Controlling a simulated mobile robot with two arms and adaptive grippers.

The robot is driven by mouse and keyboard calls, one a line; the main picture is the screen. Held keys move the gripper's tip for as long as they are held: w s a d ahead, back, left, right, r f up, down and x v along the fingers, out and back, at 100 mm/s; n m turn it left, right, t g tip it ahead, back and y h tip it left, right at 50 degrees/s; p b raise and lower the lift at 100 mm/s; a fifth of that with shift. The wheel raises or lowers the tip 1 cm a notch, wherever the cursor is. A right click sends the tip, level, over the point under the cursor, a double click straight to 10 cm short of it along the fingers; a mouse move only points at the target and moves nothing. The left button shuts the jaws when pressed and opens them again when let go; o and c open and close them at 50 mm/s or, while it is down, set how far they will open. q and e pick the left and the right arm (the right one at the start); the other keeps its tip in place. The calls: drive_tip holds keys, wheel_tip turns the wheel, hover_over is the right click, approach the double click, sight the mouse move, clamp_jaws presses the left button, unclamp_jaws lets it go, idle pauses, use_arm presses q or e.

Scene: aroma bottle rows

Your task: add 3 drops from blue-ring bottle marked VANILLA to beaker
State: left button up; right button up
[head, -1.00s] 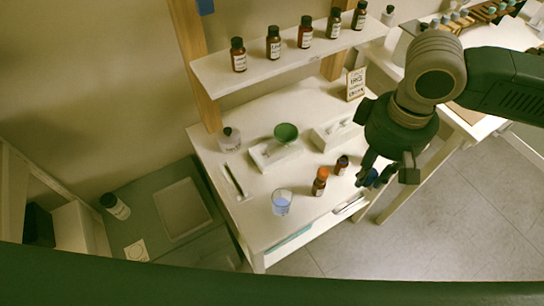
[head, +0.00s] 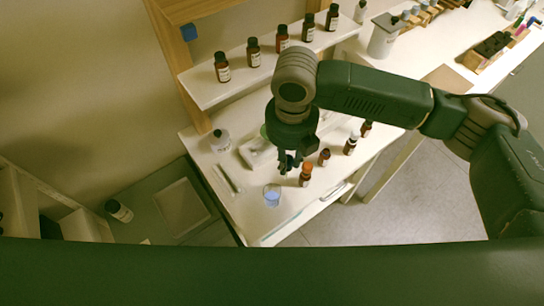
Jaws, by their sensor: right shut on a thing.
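The glass beaker (head: 272,197) with pale blue liquid stands near the front of the white table. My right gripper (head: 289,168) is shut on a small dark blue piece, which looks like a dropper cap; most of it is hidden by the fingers. It is just behind and right of the beaker in the picture. A brown bottle (head: 350,146) with a pale, capless-looking top stands to the right. An orange-topped brown bottle (head: 305,176) stands beside the gripper, and a small brown bottle (head: 324,158) is behind it. No label is readable as VANILLA. My left gripper is not in view.
Another brown bottle (head: 366,129) stands further right. A shelf (head: 205,92) above holds several dark-capped bottles. The table is clear left of the beaker.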

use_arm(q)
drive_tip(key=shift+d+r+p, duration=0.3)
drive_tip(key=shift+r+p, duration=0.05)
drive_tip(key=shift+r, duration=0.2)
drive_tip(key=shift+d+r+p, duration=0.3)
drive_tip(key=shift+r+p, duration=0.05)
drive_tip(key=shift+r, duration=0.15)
use_arm(e)
drive_tip(key=a+n, duration=0.1)
drive_tip(key=n, duration=0.1)
drive_tip(key=a+n, duration=0.1)
drive_tip(key=n, duration=0.1)
drive_tip(key=s+a+n, duration=0.1)
drive_tip(key=n, duration=0.2)
drive_tip(key=shift+s+a+f, duration=0.1)
drive_tip(key=shift+a+f, duration=0.05)
drive_tip(key=shift+a, duration=0.25)
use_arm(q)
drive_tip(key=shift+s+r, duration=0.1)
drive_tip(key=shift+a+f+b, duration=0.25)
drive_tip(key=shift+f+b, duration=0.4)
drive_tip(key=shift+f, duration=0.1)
use_arm(e)
drive_tip(key=shift+f, duration=1.9)
drive_tip(key=shift+o, duration=0.2)
clamp_jaws()
